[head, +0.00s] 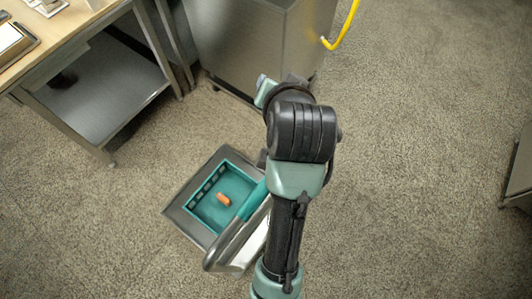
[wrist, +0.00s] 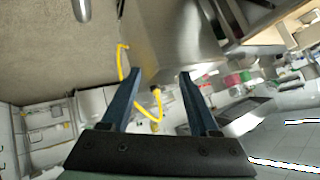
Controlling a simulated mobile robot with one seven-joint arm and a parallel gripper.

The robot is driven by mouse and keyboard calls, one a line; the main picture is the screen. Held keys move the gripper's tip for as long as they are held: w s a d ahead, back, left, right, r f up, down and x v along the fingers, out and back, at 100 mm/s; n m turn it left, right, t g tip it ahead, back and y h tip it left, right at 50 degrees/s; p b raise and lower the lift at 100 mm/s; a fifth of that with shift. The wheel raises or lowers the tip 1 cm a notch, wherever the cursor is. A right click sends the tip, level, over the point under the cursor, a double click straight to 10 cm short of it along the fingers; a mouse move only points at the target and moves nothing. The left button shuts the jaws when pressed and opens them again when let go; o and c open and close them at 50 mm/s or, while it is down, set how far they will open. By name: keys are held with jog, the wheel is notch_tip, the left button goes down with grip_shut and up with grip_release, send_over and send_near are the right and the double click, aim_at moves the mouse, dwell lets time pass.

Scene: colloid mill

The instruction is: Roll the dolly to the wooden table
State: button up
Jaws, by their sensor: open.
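The dolly (head: 180,214) is a low grey platform on the floor, left of my arm in the head view. A teal crate (head: 207,214) sits on it, with a small orange object (head: 223,199) inside. A grey tubular handle (head: 232,240) rises at its near right side, partly behind my arm. The wooden table (head: 62,42) stands at the upper left, apart from the dolly. My gripper (wrist: 158,74) is open, with nothing between its two dark blue fingers in the wrist view. In the head view my arm hides the fingers.
A steel cabinet (head: 240,45) stands beyond the dolly, right of the table. A yellow hose (head: 343,28) hangs at its right, and it also shows in the wrist view (wrist: 121,62). The table has a lower shelf (head: 95,92) and metal legs. Carpet between dolly and table is clear.

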jog(key=s+m+g+y+p, duration=0.1)
jog(key=s+m+g+p, duration=0.1)
jog(key=s+g+p, duration=0.95)
jog(key=f+t+p, duration=0.1)
jog(key=f, duration=0.3)
jog(key=s+a+f+p, duration=0.1)
jog(key=f, duration=0.3)
jog(key=s+a+f+t+p, duration=0.1)
jog(key=f, duration=0.4)
jog(key=shift+s+t+p, duration=0.2)
jog(key=shift+t+p, duration=0.15)
grip_shut()
dwell(0.4)
